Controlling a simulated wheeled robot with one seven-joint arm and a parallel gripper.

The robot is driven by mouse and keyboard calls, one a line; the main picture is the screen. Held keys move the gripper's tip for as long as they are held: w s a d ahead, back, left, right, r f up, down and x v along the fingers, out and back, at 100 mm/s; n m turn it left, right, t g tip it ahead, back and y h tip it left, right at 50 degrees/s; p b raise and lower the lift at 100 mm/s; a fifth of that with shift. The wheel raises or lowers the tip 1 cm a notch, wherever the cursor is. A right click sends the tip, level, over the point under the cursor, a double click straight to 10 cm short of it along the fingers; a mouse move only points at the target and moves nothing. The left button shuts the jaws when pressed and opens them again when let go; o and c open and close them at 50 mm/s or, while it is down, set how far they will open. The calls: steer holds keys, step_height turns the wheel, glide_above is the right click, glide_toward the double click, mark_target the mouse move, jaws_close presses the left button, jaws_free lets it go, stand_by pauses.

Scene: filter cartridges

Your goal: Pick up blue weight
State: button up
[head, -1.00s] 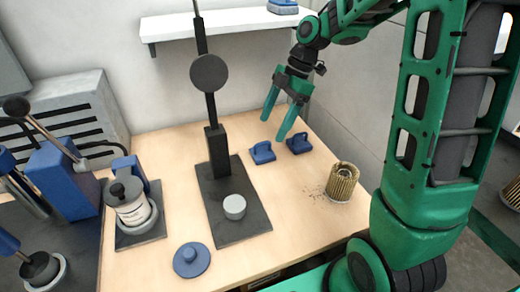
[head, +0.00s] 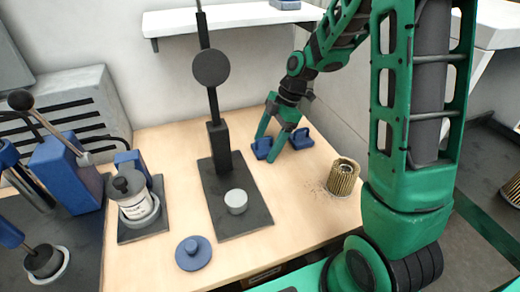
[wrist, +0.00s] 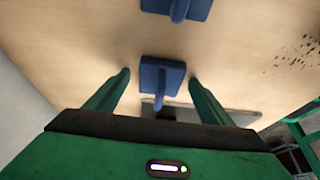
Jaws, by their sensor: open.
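Two small blue weights with raised handles stand on the wooden table. In the head view, the left blue weight (head: 262,149) shows between my gripper's fingertips, and the right blue weight (head: 302,140) is just right of the fingers. My gripper (head: 266,149) is open and points down. In the wrist view, one blue weight (wrist: 170,75) lies between the open fingertips (wrist: 158,76), with a gap on both sides. The other weight (wrist: 184,8) is cut off at the top edge. I cannot tell how far the tips are above the table.
A dark stand (head: 240,212) with a grey puck stands left of my gripper. A pleated filter (head: 343,178) with dark crumbs beside it is at the right. A blue round lid (head: 193,254) lies in front. Another blue item (head: 285,4) sits on the white shelf (head: 230,22) behind.

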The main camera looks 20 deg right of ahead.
steer(key=shift+c, duration=0.6)
steer(key=c, duration=1.6)
steer(key=shift+r, duration=0.1)
